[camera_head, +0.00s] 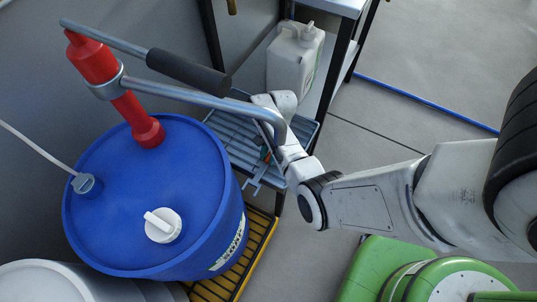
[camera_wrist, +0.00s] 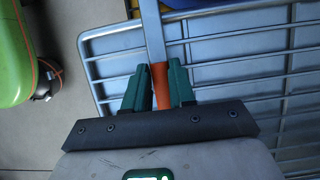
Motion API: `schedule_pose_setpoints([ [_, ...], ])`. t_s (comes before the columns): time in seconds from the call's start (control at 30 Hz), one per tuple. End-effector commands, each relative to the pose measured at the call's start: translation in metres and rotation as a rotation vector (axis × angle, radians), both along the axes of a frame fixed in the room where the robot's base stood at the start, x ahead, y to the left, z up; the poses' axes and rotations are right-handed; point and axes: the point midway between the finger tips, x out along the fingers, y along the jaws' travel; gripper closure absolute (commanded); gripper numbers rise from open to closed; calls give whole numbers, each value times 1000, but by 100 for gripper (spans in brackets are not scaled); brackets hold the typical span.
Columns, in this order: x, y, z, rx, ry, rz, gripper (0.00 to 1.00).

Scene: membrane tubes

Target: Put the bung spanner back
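The bung spanner (camera_wrist: 154,38) is a grey metal bar with an orange section between my gripper's fingers. My gripper (camera_wrist: 160,78) has dark green fingers, closed against both sides of the orange section. The bar runs away from the gripper, past the top of the wrist view. In the head view my gripper (camera_head: 269,157) is small and partly hidden behind the pump lever. The spanner's grey end (camera_head: 254,183) shows there over the front edge of the blue-grey slatted rack (camera_head: 230,140). I cannot tell whether the spanner touches the rack.
A blue drum (camera_head: 190,200) with a white cap (camera_head: 162,225) and a red hand pump (camera_head: 128,105) stands left, on a yellow-edged grate (camera_head: 240,262). The pump's lever (camera_head: 215,98) reaches over the rack. A white jerrycan (camera_head: 293,62) stands behind. Green equipment (camera_head: 385,265) is lower right.

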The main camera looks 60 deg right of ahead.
Motion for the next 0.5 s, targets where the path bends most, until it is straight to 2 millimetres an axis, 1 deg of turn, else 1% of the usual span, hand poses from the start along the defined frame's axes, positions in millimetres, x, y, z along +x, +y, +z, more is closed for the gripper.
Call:
schedule_pose_setpoints([
  [0.03,0,0,0,0,0,0,70],
  [0.23,0,0,0,0,0,0,51],
  [0.5,0,0,2,0,0,0,51],
])
